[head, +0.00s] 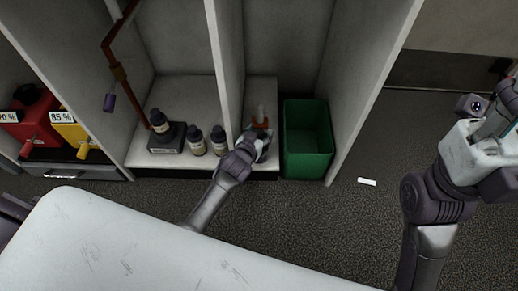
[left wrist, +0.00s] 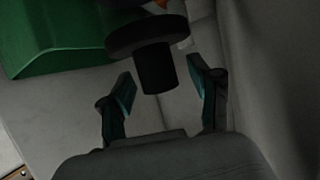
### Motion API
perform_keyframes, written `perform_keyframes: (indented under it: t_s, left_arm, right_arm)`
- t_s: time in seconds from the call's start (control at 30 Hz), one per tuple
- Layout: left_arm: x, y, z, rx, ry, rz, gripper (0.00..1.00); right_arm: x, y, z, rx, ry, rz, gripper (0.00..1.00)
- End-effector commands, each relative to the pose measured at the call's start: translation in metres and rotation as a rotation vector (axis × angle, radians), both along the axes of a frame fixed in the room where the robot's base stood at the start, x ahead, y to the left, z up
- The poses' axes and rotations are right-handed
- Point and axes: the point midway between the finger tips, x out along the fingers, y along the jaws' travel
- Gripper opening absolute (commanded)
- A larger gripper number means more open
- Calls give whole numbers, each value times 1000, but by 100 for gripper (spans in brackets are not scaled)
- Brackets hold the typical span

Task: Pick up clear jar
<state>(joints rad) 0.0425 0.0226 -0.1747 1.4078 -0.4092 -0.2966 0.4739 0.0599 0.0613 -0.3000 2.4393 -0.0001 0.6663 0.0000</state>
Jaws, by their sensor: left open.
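In the head view, a small pale, see-through upright shape (head: 261,113) stands over an orange-red part (head: 260,124) on the low shelf, right of the white divider. I cannot tell for sure that this is the clear jar. My left gripper (head: 258,141) is right in front of it and hides its lower part. In the left wrist view, my left gripper (left wrist: 164,78) is open, its two fingers spread. A dark, wide-rimmed round piece with a short stem (left wrist: 155,66) shows between the fingertips, with no clear contact. My right gripper (head: 503,118) is partly cut off at the right edge.
Dark bottles (head: 196,142) and a small scale (head: 167,138) stand left of the divider (head: 228,70). A green bin (head: 307,140) stands right of the shelf; it also shows in the left wrist view (left wrist: 60,45). Red and yellow containers (head: 75,134) are far left. A white piece (head: 367,182) lies on the floor.

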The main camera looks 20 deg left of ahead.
Motion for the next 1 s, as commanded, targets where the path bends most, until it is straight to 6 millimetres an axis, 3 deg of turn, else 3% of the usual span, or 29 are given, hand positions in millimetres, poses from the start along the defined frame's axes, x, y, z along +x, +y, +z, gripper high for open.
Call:
perform_keyframes:
  t_s: [0.13, 0.5, 1.0]
  left_arm:
    - [0, 0, 0, 0, 1, 0, 63]
    - [-1, 0, 0, 0, 1, 0, 1]
    - [0, 0, 3, 0, -3, -1, 0]
  right_arm:
    - [0, 0, 1, 0, 1, 0, 40]
    - [0, 0, 1, 0, 0, 0, 40]
    - [0, 0, 2, 0, 0, 1, 40]
